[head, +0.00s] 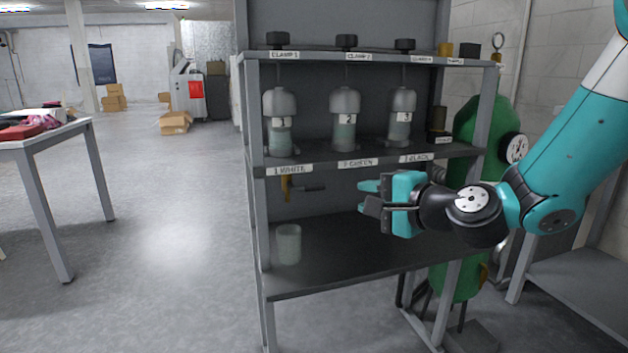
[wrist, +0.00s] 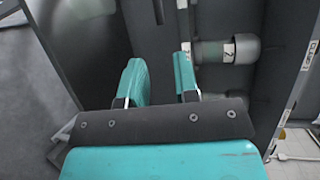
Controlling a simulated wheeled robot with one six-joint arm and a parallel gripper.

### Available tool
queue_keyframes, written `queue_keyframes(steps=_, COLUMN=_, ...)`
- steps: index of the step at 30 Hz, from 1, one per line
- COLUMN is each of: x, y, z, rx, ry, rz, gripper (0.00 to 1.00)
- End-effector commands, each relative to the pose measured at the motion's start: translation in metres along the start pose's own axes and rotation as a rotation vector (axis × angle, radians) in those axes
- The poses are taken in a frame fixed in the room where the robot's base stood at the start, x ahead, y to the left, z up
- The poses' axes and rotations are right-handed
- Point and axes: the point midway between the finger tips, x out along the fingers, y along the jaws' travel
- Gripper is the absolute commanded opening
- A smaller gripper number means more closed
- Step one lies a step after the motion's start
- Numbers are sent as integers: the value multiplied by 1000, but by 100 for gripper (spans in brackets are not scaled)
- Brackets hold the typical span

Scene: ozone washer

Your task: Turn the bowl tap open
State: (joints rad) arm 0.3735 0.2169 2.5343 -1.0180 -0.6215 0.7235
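A small brass-coloured tap (head: 286,188) hangs under the middle shelf at the left, below the "1 WHITE" label. Its dark handle (head: 309,188) points to the right. A translucent cup-like vessel (head: 288,244) stands upright on the lower shelf, below the tap. My gripper (head: 366,196) is to the right of the tap handle, under the middle shelf and apart from the handle. In the wrist view the two teal fingers (wrist: 160,82) are apart with nothing between them. I cannot make out the tap in the wrist view.
Three numbered bottles (head: 345,118) stand on the middle shelf (head: 315,160), close above my gripper; bottle 2 also shows in the wrist view (wrist: 228,50). A green tank (head: 480,130) stands at the right. Grey posts (head: 255,130) border the rack. The lower shelf (head: 345,245) is mostly clear.

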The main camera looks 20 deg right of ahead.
Motion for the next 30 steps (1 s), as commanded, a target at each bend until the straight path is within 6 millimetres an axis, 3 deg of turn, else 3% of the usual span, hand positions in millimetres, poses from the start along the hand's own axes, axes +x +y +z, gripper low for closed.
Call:
queue_keyframes(steps=4, x=10, y=-4, z=1, rx=7, ry=5, rz=13, gripper=29)
queue_keyframes(steps=15, x=98, y=2, z=2, rx=-3, ry=1, rz=6, gripper=29)
queue_keyframes(steps=21, x=135, y=3, z=1, rx=-3, ry=3, rz=6, gripper=29)
queue_keyframes(steps=30, x=156, y=3, z=0, rx=-1, ry=6, rz=7, gripper=29)
